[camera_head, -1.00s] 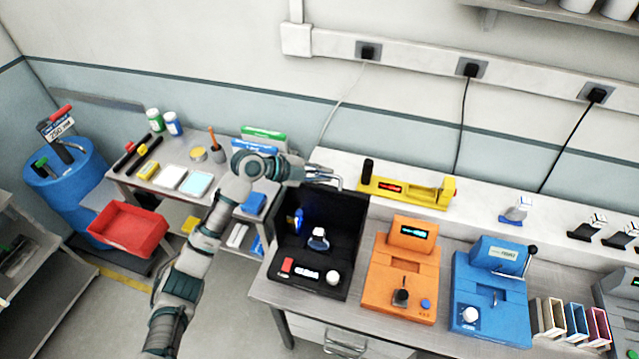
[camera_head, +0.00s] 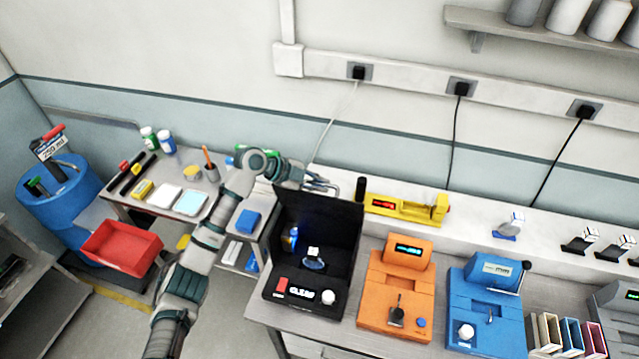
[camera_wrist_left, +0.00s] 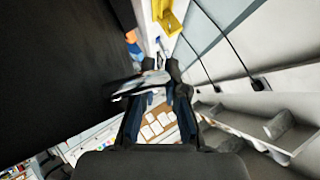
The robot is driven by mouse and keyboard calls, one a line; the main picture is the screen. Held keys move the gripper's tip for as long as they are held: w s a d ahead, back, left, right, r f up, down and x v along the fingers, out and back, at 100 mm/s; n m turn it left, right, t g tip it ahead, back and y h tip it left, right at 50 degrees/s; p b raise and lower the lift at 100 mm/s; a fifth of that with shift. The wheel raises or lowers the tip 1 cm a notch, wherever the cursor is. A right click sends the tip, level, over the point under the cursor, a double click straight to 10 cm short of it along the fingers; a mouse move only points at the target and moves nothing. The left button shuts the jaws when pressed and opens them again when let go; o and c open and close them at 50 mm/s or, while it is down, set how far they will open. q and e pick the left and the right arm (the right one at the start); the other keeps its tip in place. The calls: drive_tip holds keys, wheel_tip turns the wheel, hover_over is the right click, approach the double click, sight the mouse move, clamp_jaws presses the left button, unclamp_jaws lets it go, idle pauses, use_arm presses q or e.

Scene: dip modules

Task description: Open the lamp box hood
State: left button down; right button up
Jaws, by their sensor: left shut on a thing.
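The lamp box (camera_head: 301,303) is the black box at the left end of the bench. Its black hood (camera_head: 325,225) stands raised at the back, and the inside is visible, with a small lamp-like piece (camera_head: 313,262) in it. My left gripper (camera_head: 318,184) is at the hood's top edge, shut on the metal handle (camera_head: 333,190). In the left wrist view, the fingers (camera_wrist_left: 160,88) close around the shiny handle (camera_wrist_left: 138,87), beside the dark hood panel (camera_wrist_left: 50,60). My right gripper is in neither view.
An orange module (camera_head: 396,300) and a blue module (camera_head: 486,310) stand to the right of the box. A yellow device (camera_head: 405,207) is on the ledge behind. A side table (camera_head: 130,190) with bottles and a red bin (camera_head: 120,248) are at the left.

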use_arm(q)
drive_tip(key=c, duration=1.5)
unclamp_jaws()
drive_tip(key=shift+r, duration=0.1)
drive_tip(key=v, duration=1.2)
drive_tip(key=shift+d, duration=0.1)
